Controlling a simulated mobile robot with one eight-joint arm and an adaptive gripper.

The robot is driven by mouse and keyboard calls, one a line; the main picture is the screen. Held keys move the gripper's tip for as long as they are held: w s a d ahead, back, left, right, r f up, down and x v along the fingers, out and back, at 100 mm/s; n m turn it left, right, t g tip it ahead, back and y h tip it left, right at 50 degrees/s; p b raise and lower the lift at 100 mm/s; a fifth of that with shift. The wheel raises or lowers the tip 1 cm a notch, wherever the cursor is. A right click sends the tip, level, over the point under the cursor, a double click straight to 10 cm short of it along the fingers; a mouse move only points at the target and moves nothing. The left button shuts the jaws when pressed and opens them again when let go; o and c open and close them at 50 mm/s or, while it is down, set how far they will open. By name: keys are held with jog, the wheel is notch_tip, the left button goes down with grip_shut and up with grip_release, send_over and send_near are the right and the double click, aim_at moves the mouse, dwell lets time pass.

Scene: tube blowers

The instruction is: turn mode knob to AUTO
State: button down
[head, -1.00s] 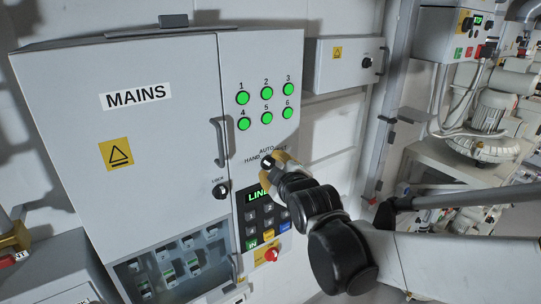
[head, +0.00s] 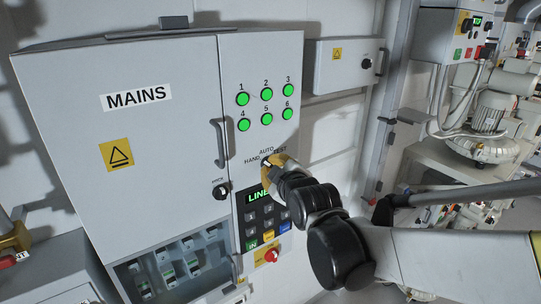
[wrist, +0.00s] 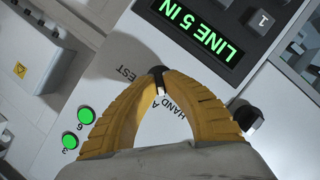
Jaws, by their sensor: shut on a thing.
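My gripper (wrist: 160,82) has two yellow ribbed fingers, with their tips shut on the small black mode knob (wrist: 157,71) below the label arc. In the wrist view, the white mark on the knob points down the picture, toward a letter A beside HAND. The rest of that word is hidden by a finger.
The green LINE display (head: 257,196) and keypad sit just below, with a red knob (head: 271,255) lower down. A black lock knob (head: 220,191) and door handle (head: 220,143) are to the left. Green lamps 1 to 6 (head: 266,106) are above.

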jog(key=m, duration=0.1)
jog(key=m+g+y, duration=0.1)
jog(key=m, duration=0.1)
jog(key=shift+w+d+r+g, duration=0.1)
jog(key=shift+w+d+g, duration=0.1)
jog(key=shift+g, duration=0.1)
jog(key=m+g+y+b, duration=0.1)
jog(key=m+y, duration=0.1)
jog(key=m, duration=0.1)
jog(key=shift+d, duration=0.1)
jog(key=shift+m+g, duration=0.3)
dwell(0.5)
jog(key=c, duration=1.5)
grip_release()
jog(key=v, duration=1.2)
